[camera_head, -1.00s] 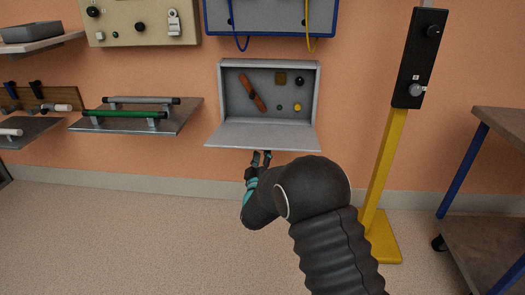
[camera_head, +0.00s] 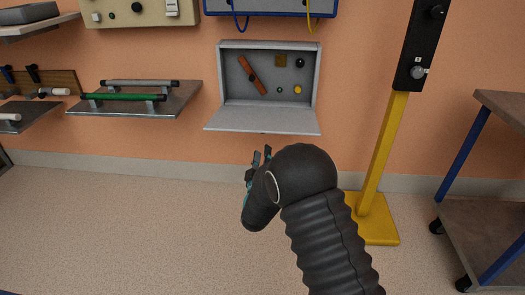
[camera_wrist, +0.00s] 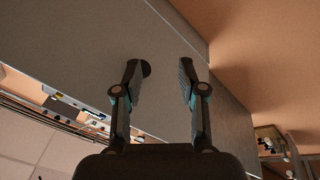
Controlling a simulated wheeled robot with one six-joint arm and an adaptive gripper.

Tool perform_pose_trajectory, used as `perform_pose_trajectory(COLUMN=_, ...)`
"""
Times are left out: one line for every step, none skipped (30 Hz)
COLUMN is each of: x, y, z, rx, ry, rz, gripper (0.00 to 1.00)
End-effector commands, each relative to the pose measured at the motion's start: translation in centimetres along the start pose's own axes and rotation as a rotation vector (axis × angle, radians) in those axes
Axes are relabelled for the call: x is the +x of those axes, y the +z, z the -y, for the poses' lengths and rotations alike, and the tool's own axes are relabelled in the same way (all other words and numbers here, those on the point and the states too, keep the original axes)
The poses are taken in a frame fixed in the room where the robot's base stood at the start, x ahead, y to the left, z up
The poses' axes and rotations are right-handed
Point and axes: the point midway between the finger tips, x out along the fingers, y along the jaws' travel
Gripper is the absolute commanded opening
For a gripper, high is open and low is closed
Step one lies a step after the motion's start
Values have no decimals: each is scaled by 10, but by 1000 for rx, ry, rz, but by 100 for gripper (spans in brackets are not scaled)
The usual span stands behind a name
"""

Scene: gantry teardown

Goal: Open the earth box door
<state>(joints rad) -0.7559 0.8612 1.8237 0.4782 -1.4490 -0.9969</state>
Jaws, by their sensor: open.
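The earth box (camera_head: 222,75) is an open grey box on the orange wall. Its door (camera_head: 262,119) hangs folded down and forward from the lower edge, close to level. Inside are a reddish-brown bar (camera_head: 252,76) and several small round and square parts. My gripper (camera_head: 261,154) is below the door's front edge, apart from it in the head view, and partly hidden by my wrist. In the wrist view my gripper (camera_wrist: 158,75) is open with nothing seen between the fingers.
A yellow post (camera_head: 383,155) with a black control box stands to the right, and a wheeled table (camera_head: 490,205) is beyond it. A shelf with green and grey bars (camera_head: 185,97) is on the left. The floor below the box is clear.

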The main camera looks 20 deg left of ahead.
Motion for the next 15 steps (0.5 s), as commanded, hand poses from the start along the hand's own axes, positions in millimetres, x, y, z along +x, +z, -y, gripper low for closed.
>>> perform_pose_trajectory(x=-2, y=2, z=2, rx=-1, ry=-1, rz=0, gripper=41)
perform_pose_trajectory(x=-4, y=3, z=3, rx=-1, ry=-1, rz=1, gripper=41)
perform_pose_trajectory(x=-6, y=4, z=4, rx=-1, ry=-2, rz=1, gripper=41)
perform_pose_trajectory(x=-7, y=5, z=5, rx=-1, ry=-2, rz=1, gripper=41)
perform_pose_trajectory(x=-8, y=6, z=6, rx=-2, ry=-2, rz=1, gripper=41)
perform_pose_trajectory(x=-10, y=7, z=7, rx=-2, ry=-2, rz=1, gripper=41)
perform_pose_trajectory(x=-12, y=8, z=8, rx=-2, ry=-2, rz=1, gripper=41)
perform_pose_trajectory(x=-13, y=9, z=9, rx=-2, ry=-2, rz=1, gripper=41)
perform_pose_trajectory(x=-15, y=10, z=10, rx=-2, ry=-2, rz=1, gripper=41)
perform_pose_trajectory(x=-16, y=11, z=11, rx=-2, ry=-2, rz=1, gripper=41)
perform_pose_trajectory(x=-17, y=12, z=12, rx=-1, ry=-2, rz=1, gripper=41)
perform_pose_trajectory(x=-19, y=13, z=13, rx=-1, ry=-2, rz=1, gripper=41)
perform_pose_trajectory(x=-20, y=13, z=14, rx=-1, ry=-2, rz=1, gripper=41)
perform_pose_trajectory(x=-21, y=14, z=14, rx=-1, ry=-2, rz=1, gripper=41)
perform_pose_trajectory(x=-23, y=15, z=15, rx=-1, ry=-1, rz=1, gripper=41)
